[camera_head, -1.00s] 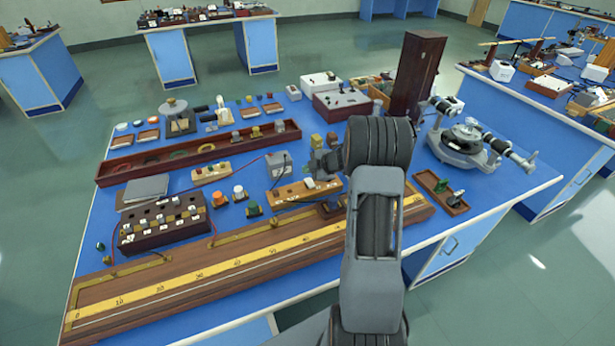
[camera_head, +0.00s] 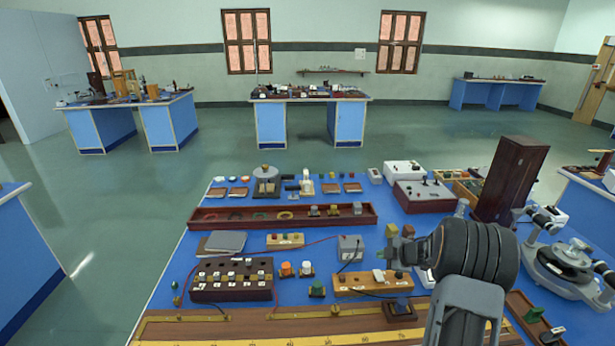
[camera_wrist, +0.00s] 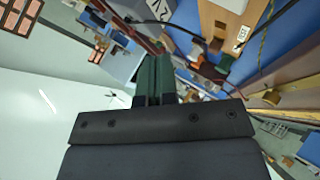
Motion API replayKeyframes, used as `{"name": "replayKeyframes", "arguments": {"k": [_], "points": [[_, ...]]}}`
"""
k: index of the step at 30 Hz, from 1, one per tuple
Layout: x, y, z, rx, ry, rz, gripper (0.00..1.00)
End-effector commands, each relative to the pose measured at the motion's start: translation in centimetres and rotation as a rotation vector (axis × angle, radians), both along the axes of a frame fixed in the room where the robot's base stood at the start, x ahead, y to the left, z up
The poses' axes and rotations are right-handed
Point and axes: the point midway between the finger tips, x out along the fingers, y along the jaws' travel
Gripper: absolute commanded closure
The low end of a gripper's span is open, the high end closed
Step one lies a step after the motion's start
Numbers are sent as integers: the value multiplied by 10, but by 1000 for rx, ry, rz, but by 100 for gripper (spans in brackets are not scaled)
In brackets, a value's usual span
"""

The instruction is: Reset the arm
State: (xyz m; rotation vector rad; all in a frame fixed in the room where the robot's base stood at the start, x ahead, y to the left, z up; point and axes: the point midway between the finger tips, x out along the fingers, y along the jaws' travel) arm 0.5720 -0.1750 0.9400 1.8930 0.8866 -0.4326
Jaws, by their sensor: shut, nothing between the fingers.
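My gripper (camera_wrist: 153,80) shows in the wrist view as two dark green fingers side by side, closed together with nothing between them. In the head view my gripper (camera_head: 393,246) is at the end of my bent arm, over the right half of the blue bench (camera_head: 172,280). The arm's dark, thick joint hides part of the bench behind it. The gripper appears above the wooden block with terminals (camera_head: 362,287); its exact height over it is hard to tell.
A tall brown wooden box (camera_head: 510,180) and a grey spectrometer (camera_head: 570,260) stand right of my arm. A long red-brown tray (camera_head: 225,217), a dark plug box (camera_head: 232,290) and a metre bridge (camera_head: 250,330) lie to the left. Open floor (camera_head: 120,200) lies beyond the bench.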

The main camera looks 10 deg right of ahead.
Motion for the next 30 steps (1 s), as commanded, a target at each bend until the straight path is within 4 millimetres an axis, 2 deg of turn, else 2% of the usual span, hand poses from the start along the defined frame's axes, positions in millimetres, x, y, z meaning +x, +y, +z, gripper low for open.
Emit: {"name": "replayKeyframes", "arguments": {"k": [4,6,9,11,14,17,18,21,24,27,30], "points": [[3,-29,-12,-59,28,-200,100],[-5,-51,-21,-81,72,-395,100],[-29,-75,-5,-113,136,-718,100],[-51,-76,12,-114,190,-906,100],[-98,-54,41,-72,310,-1175,100],[-148,-12,65,12,450,-1358,100],[-166,8,73,53,505,-1405,100],[-206,58,91,156,633,-1462,100],[-237,102,106,251,721,-1458,100],[-256,134,120,330,752,-1417,100],[-265,153,133,385,724,-1361,100]]}}
